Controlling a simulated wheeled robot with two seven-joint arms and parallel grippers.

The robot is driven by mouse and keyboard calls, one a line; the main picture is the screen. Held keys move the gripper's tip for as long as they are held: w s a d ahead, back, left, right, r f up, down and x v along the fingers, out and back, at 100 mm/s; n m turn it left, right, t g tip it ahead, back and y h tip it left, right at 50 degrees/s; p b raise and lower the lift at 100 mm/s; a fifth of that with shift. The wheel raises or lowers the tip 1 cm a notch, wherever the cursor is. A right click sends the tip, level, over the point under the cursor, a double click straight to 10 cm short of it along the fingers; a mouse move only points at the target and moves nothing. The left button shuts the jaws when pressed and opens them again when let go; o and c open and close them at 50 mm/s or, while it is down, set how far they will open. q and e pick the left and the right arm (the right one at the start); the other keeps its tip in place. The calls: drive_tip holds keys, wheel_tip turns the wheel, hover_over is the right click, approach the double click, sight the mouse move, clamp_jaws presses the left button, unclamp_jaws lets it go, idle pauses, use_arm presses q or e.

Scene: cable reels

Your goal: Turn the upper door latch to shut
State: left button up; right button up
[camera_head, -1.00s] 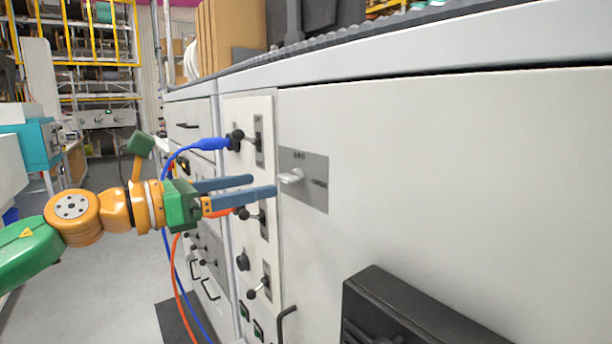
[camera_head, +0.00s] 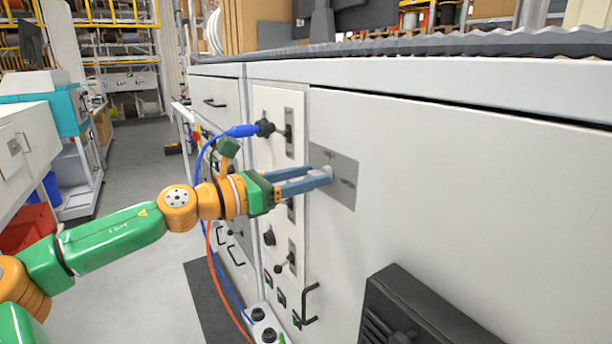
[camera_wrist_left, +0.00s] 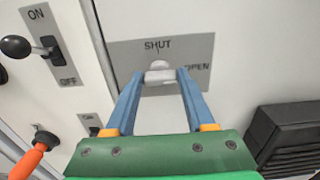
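The upper door latch is a small pale handle (camera_wrist_left: 160,76) on a grey plate (camera_wrist_left: 200,50) on the white cabinet door. SHUT is printed above the handle and OPEN to its right. The handle's wide part lies crosswise in the left wrist view. My left gripper (camera_wrist_left: 161,78) is at the latch, with one blue finger on each side of the handle. The fingers stand apart, and I cannot tell whether they touch it. In the head view, my left gripper (camera_head: 322,176) covers part of the grey plate (camera_head: 345,195). My right gripper is not in view.
Left of the door is a switch panel (camera_head: 271,105) with black levers and a blue cable plug (camera_head: 240,131). An orange-red plug (camera_wrist_left: 35,155) shows in the left wrist view. A black box (camera_head: 415,310) stands out from the door below.

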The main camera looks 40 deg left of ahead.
use_arm(q)
clamp_jaws()
drive_tip(key=shift+n, duration=0.4)
drive_tip(key=n, duration=0.3)
drive_tip(key=shift+a+r, duration=0.1)
drive_tip(key=n+p, duration=0.1)
drive_tip(key=n, duration=0.3)
drive_tip(key=shift+w, duration=0.1)
drive_tip(key=n, duration=0.5)
drive_tip(key=shift+a+n+p, duration=0.1)
drive_tip(key=shift+n+p, duration=0.3)
drive_tip(key=shift+f+n, duration=0.2)
drive_tip(key=shift+n, duration=2)
